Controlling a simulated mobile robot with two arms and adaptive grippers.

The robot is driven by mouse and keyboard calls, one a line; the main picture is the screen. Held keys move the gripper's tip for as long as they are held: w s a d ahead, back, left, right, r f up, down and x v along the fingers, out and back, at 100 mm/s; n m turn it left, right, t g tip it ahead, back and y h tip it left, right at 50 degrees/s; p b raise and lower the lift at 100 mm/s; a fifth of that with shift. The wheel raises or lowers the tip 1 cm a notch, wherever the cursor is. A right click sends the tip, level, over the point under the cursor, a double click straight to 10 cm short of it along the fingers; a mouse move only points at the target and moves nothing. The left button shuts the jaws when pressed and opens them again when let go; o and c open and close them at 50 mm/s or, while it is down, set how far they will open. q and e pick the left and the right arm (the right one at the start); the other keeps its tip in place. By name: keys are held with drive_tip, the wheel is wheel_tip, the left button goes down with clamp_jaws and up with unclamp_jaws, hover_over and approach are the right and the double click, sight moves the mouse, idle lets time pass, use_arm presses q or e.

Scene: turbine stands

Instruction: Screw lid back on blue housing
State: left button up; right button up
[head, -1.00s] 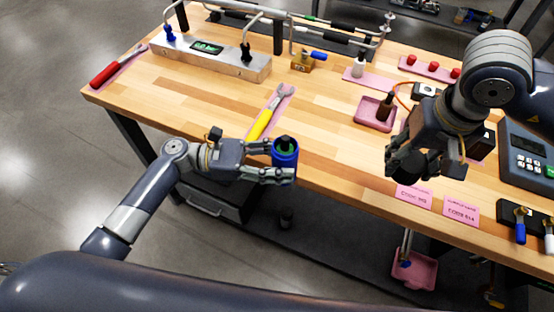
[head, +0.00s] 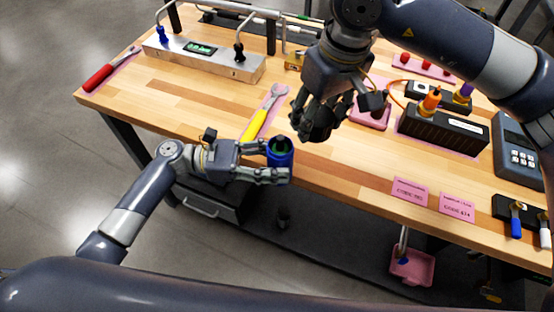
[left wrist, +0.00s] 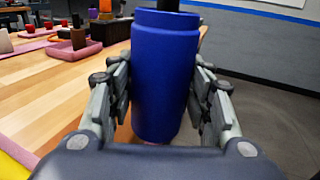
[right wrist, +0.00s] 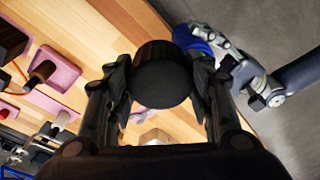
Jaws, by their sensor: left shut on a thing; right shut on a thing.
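The blue housing (head: 280,158) is an upright blue cylinder with a dark and green inside. My left gripper (head: 275,168) is shut around it at the table's front edge. In the left wrist view the blue housing (left wrist: 163,75) stands between both fingers, with a dark part at its top. My right gripper (head: 312,122) is shut on the black round lid (head: 319,122), above the table, up and to the right of the housing and apart from it. In the right wrist view the lid (right wrist: 162,75) fills the space between the fingers, and the housing (right wrist: 190,38) is partly hidden behind it.
A yellow-handled wrench (head: 265,113) lies on a pink mat behind the housing. A black box (head: 443,130) with orange and purple plugs stands right, beside a grey keypad device (head: 520,145). Two pink cards (head: 410,191) lie near the front edge.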

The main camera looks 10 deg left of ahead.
sight(281, 138)
drive_tip(key=a+n, duration=0.1)
drive_tip(key=a, duration=0.1)
drive_tip(key=a+r, duration=0.1)
drive_tip(key=a, duration=0.1)
drive_tip(key=a+n, duration=0.1)
drive_tip(key=a, duration=0.1)
drive_tip(key=shift+s+a+r+n, duration=0.2)
drive_tip(key=shift+s+r+n, duration=0.1)
drive_tip(key=shift+s+r, duration=0.1)
drive_tip(key=shift+f, duration=2)
drive_tip(key=shift+f, duration=0.1)
drive_tip(key=shift+f, duration=0.8)
drive_tip(key=shift+f, duration=0.55)
